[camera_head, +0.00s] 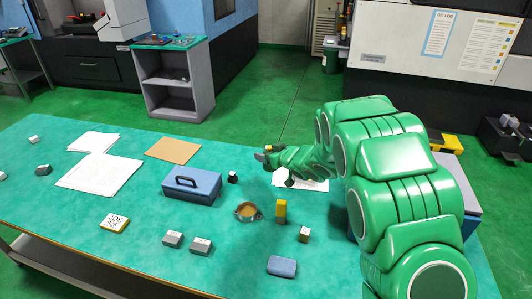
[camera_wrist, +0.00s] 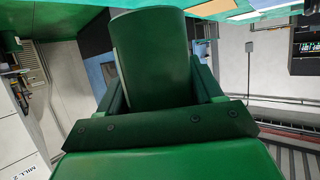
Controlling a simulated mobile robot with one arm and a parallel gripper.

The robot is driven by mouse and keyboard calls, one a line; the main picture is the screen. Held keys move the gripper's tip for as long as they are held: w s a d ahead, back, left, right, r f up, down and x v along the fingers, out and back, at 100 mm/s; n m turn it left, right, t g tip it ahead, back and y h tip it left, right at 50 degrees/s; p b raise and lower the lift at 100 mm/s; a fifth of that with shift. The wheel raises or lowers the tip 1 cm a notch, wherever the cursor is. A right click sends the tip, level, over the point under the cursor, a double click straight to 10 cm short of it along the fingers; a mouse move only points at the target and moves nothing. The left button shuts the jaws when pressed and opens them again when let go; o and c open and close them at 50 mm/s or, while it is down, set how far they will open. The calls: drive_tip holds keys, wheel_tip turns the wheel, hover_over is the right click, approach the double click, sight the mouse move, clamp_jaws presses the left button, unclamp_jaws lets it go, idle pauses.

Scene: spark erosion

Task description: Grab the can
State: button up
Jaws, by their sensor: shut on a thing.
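The can (camera_wrist: 152,52) is a dark green cylinder that fills the upper middle of the wrist view. My gripper (camera_wrist: 160,85) is shut on it, with one finger on each side. In the head view my gripper (camera_head: 267,156) is at the far end of my green arm, over the back part of the green table. There it is small and dark, and I cannot clearly make out the can. The can's lower part is hidden behind the gripper's dark crossbar in the wrist view.
On the green table (camera_head: 120,150) are a blue toolbox (camera_head: 191,184), a round brown-filled dish (camera_head: 247,211), a yellow block (camera_head: 281,211), a blue-grey box (camera_head: 282,266) and grey blocks (camera_head: 201,245). Papers (camera_head: 100,174) lie at the left.

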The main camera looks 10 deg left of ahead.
drive_tip(key=s+d+r, duration=0.2)
drive_tip(key=s, duration=0.3)
drive_tip(key=shift+d+r, duration=0.15)
drive_tip(key=shift+r, duration=0.15)
